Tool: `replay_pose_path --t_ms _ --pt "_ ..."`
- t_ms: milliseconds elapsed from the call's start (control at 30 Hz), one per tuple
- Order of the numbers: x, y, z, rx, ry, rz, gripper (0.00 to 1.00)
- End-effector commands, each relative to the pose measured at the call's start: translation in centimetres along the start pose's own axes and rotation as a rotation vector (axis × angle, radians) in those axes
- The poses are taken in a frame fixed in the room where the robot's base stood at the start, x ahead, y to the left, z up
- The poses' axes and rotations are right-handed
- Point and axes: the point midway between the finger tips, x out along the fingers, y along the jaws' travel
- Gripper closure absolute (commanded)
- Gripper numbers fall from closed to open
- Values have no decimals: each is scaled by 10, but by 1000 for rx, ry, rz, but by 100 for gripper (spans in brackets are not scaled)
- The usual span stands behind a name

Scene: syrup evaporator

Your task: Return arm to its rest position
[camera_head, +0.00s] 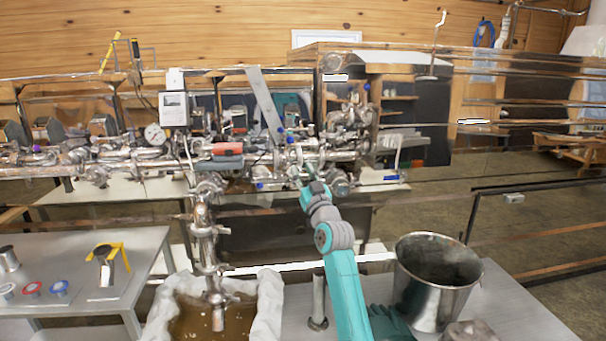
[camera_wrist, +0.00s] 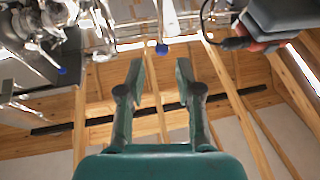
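My arm, teal with grey joints, reaches up and away from me in the head view. My gripper (camera_head: 298,172) is at its far end, close in the picture to the steel pipes and valves (camera_head: 335,150). I cannot tell from the head view whether it touches them. In the wrist view my gripper (camera_wrist: 162,75) has its two fingers spread apart with nothing between them. Beyond the fingers the wrist view shows wooden roof beams, a blue knob (camera_wrist: 162,49) and steel pipework (camera_wrist: 35,30).
A steel bucket (camera_head: 434,308) stands right of my arm on a grey table. A cloth-lined container of brown liquid (camera_head: 195,320) is at the left below a vertical pipe (camera_head: 205,240). A side table (camera_head: 60,250) holds small lids and a yellow-handled tool. Open floor lies at the right.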

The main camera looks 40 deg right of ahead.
Motion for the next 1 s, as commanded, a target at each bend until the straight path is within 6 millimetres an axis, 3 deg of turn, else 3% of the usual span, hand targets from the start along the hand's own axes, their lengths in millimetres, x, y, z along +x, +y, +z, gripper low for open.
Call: replay_pose_path --t_ms 433,567,767,1000 --pt "0 -1 1 1 -1 0 65" --pt "-14 -9 17 7 -16 -5 65" --pt "-77 -44 74 31 -74 -22 65" --pt "-174 -87 134 58 -151 -51 65"
